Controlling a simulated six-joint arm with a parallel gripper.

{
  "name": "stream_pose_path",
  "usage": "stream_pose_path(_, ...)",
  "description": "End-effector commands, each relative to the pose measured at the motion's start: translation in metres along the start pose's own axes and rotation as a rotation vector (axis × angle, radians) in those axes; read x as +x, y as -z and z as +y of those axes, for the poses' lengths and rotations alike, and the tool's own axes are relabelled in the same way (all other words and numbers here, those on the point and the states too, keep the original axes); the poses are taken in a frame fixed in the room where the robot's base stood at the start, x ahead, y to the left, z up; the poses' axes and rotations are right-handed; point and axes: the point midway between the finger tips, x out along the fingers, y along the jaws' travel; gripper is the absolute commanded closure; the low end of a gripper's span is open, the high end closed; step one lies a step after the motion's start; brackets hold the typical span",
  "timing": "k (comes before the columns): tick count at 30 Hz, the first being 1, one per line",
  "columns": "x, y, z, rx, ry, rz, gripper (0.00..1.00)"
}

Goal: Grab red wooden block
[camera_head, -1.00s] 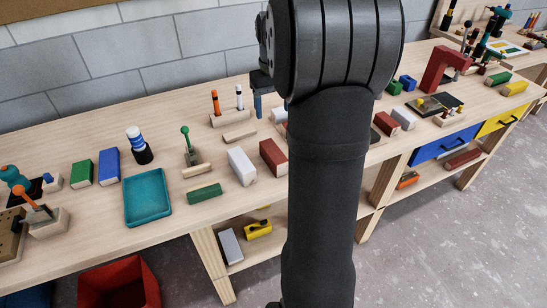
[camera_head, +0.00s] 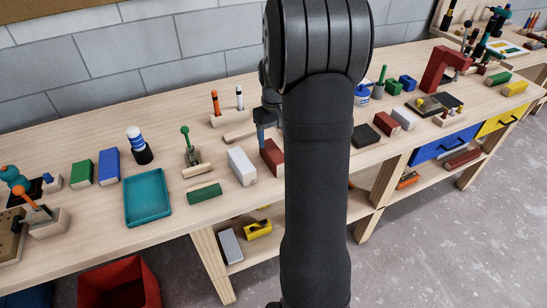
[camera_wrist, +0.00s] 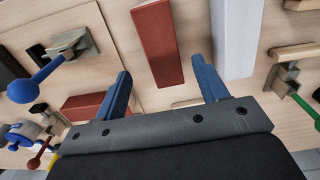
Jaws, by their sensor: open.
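A red wooden block (camera_head: 270,151) lies on the wooden bench, left of my arm in the head view, which hides its right part. In the wrist view the red block (camera_wrist: 158,42) lies at top centre, ahead of and between the fingertips. My gripper (camera_wrist: 163,66) is open and empty, with blue fingers on either side of the block's near end. In the head view a blue finger of my gripper (camera_head: 262,134) shows just above the block's far end. No contact is visible. A second red block (camera_wrist: 80,106) lies left of the fingers.
A white block (camera_head: 241,167) lies left of the red one; it also shows in the wrist view (camera_wrist: 236,38). A green half-round block (camera_head: 204,194) and a teal tray (camera_head: 147,197) lie further left. A joystick-like piece (camera_head: 190,152) stands behind.

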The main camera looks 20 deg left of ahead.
Motion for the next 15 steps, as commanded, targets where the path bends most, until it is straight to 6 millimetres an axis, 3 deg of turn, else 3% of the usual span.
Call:
stream_pose_path(9,0.044,-0.004,-0.004,0.0,0.001,-0.003,0.34)
stream_pose_path(15,0.05,-0.003,-0.004,0.0,0.0,0.0,0.34)
